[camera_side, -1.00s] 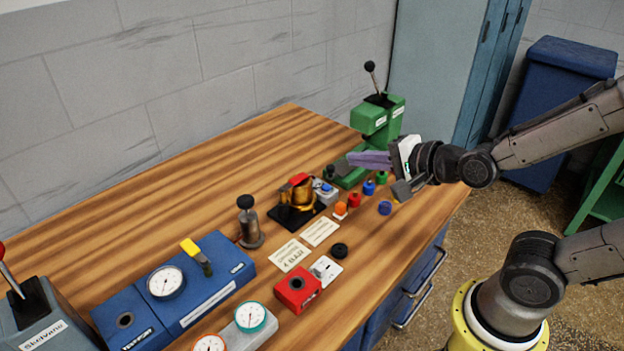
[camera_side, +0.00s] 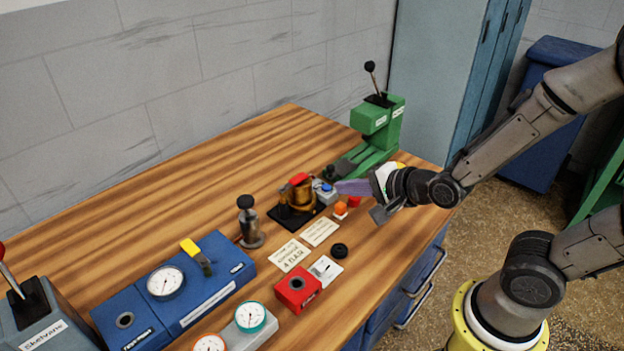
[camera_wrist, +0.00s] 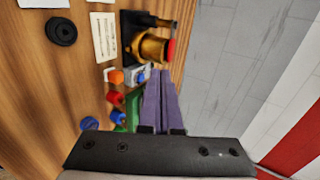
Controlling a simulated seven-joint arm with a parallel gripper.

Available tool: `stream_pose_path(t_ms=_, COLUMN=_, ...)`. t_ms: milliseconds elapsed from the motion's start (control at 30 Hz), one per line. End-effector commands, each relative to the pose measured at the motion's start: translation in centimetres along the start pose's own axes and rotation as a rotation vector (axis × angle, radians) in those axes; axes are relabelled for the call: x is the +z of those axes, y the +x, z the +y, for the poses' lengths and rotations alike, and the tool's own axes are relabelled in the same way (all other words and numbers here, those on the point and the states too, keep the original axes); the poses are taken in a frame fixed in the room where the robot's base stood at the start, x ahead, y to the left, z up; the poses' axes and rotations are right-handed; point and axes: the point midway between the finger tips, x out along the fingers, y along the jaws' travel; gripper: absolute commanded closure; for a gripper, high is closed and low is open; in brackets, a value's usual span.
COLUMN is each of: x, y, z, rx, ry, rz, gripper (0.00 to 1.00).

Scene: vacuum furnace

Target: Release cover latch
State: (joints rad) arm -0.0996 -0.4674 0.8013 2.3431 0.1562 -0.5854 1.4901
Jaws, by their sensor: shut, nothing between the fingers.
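A small brass-coloured chamber (camera_side: 297,198) stands on a black base (camera_side: 284,216). A red piece (camera_side: 299,178) lies across its top; I cannot tell for sure whether this is the cover latch. The wrist view shows the chamber (camera_wrist: 149,47) and the red piece (camera_wrist: 172,50) just beyond my fingertips. My gripper (camera_side: 338,187) is shut and empty, its purple fingers pointing left toward the chamber. The fingertips are to the right of the chamber, near a small grey-and-blue block (camera_side: 325,190), and appear apart from the chamber. In the wrist view my gripper (camera_wrist: 161,72) shows its fingers side by side.
Orange (camera_side: 341,208) and red (camera_side: 354,202) knobs sit close below my fingers. A green lever press (camera_side: 378,130) stands behind. Two paper labels (camera_side: 290,255), a black knob (camera_side: 340,250), a red box (camera_side: 297,288) and a blue gauge unit (camera_side: 195,280) lie nearer the front.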

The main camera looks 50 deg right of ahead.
Motion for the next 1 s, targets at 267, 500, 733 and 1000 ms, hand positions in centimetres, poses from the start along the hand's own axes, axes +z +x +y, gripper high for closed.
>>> stream_pose_path(t_ms=267, x=0.0, y=4.7, z=0.1, rx=0.003, ry=0.001, rz=0.001, gripper=1.00)
stream_pose_path(t_ms=500, x=0.0, y=8.2, z=-0.9, rx=-0.002, ry=0.000, rz=0.000, gripper=1.00)
stream_pose_path(t_ms=733, x=0.0, y=9.8, z=-1.9, rx=0.000, ry=0.000, rz=0.000, gripper=1.00)
stream_pose_path(t_ms=1000, x=0.0, y=10.0, z=-2.0, rx=-0.001, ry=0.000, rz=0.000, gripper=1.00)
